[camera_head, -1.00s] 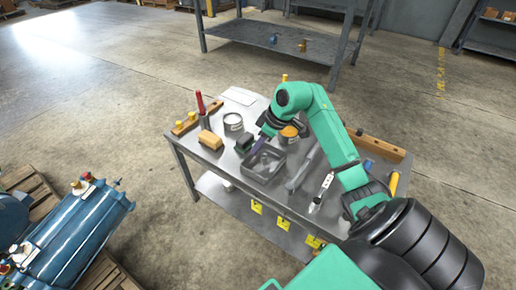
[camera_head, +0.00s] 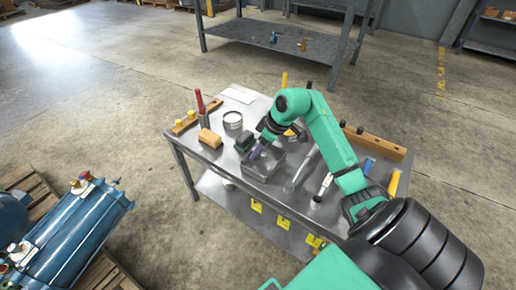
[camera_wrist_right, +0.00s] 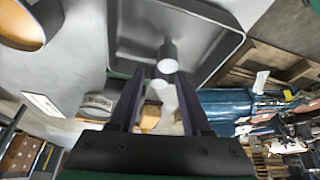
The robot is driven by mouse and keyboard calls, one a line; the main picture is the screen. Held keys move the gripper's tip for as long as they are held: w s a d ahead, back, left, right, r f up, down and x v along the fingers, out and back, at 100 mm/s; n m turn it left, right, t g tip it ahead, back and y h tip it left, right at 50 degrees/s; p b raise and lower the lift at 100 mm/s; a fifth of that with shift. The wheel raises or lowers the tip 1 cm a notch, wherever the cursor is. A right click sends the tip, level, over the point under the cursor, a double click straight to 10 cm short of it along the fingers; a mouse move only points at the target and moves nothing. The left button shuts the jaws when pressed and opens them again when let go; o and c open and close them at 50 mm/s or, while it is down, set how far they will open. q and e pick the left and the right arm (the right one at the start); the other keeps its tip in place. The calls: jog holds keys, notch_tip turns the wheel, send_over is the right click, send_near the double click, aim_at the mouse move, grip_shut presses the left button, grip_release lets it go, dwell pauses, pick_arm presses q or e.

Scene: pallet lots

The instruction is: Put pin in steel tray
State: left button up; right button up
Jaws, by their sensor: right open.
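The steel tray (camera_head: 258,178) is a grey, open-topped box near the middle of the metal workbench. My right gripper (camera_head: 256,152) reaches down over it, its dark fingers pointing into the tray. In the right wrist view the gripper (camera_wrist_right: 155,75) is open, with a gap between its fingers. A small grey metal pin (camera_wrist_right: 167,52) shows just beyond and between the fingertips, against the inside of the tray (camera_wrist_right: 232,58). It appears clear of both fingers; I cannot tell exactly how it rests. The pin cannot be made out in the head view. My left gripper is not in view.
A tin (camera_head: 232,121), a tan block (camera_head: 209,138) and a dark green block (camera_head: 244,142) stand left of and behind the tray. A red-handled tool (camera_head: 200,103) stands upright at the left. A white-handled tool (camera_head: 324,186) and a wooden rack (camera_head: 375,143) lie right.

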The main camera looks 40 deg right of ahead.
jog(key=p+v, duration=0.2)
jog(key=v, duration=0.5)
jog(key=shift+w+r, duration=0.15)
jog(key=shift+r, duration=0.05)
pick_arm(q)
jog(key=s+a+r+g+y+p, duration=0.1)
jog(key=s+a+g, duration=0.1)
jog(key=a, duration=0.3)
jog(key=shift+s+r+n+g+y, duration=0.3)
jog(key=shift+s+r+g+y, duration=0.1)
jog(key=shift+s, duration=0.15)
pick_arm(e)
jog(key=v, duration=0.5)
jog(key=shift+f, duration=0.1)
